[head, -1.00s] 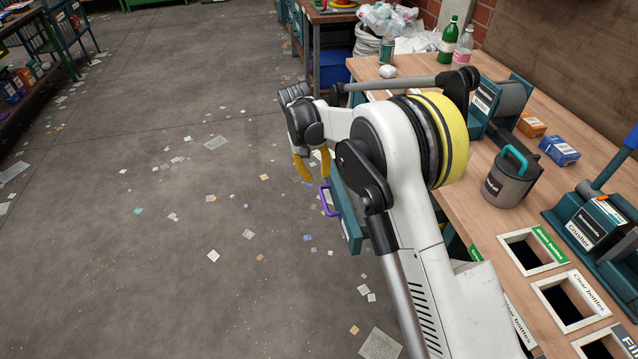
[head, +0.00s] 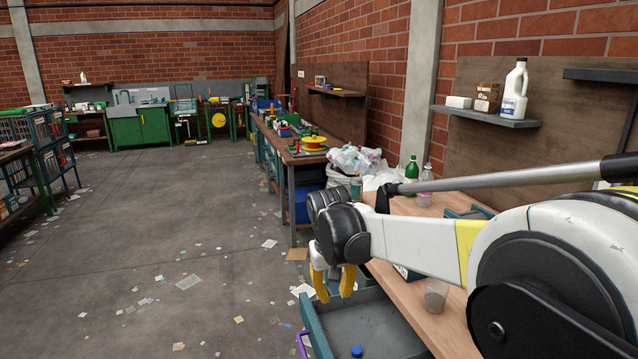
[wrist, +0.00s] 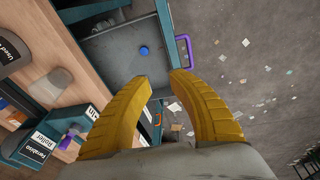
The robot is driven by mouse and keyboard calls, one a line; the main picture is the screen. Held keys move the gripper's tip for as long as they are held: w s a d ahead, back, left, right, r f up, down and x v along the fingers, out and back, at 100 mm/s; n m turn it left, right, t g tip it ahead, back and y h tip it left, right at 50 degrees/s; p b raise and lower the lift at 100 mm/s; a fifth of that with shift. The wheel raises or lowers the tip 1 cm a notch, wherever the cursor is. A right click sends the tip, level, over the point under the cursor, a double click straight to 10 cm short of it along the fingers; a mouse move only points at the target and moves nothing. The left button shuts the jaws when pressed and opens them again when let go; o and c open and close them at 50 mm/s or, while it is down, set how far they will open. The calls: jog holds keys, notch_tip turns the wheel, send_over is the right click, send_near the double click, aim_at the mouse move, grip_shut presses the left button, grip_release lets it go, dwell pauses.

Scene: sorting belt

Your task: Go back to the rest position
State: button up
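My gripper (head: 333,284) has two curved yellow fingers and is open and empty. It hangs above the open drawer (head: 372,325) at the bench's left edge. In the wrist view the gap between the fingertips (wrist: 162,79) shows part of the drawer behind it. A small blue cap (wrist: 144,51) lies on the grey drawer floor; it also shows at the bottom of the head view (head: 357,351). The purple drawer handle (wrist: 184,52) is on the drawer's outer side. My arm hides much of the near bench.
The wooden bench (head: 415,318) runs along the right. A clear cup (head: 436,296), a green bottle (head: 411,170) and a clear bottle (head: 425,180) stand there. A shelf (head: 490,117) holds a white jug (head: 515,92). The floor (head: 190,240) at left is open, with scattered paper scraps.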

jog(key=s+d+r+m+t, duration=0.1)
jog(key=s+d+r+t, duration=0.15)
jog(key=s+d, duration=0.55)
jog(key=s+d+r+m+t, duration=0.1)
jog(key=s+d+r, duration=0.35)
jog(key=s, duration=0.65)
jog(key=s+d+f+t, duration=0.1)
jog(key=s+d+f, duration=0.2)
jog(key=s, duration=0.5)
jog(key=shift+f+m+y, duration=0.3)
jog(key=shift+f+y, duration=0.1)
jog(key=shift+f, duration=0.05)
jog(key=shift+t, duration=0.25)
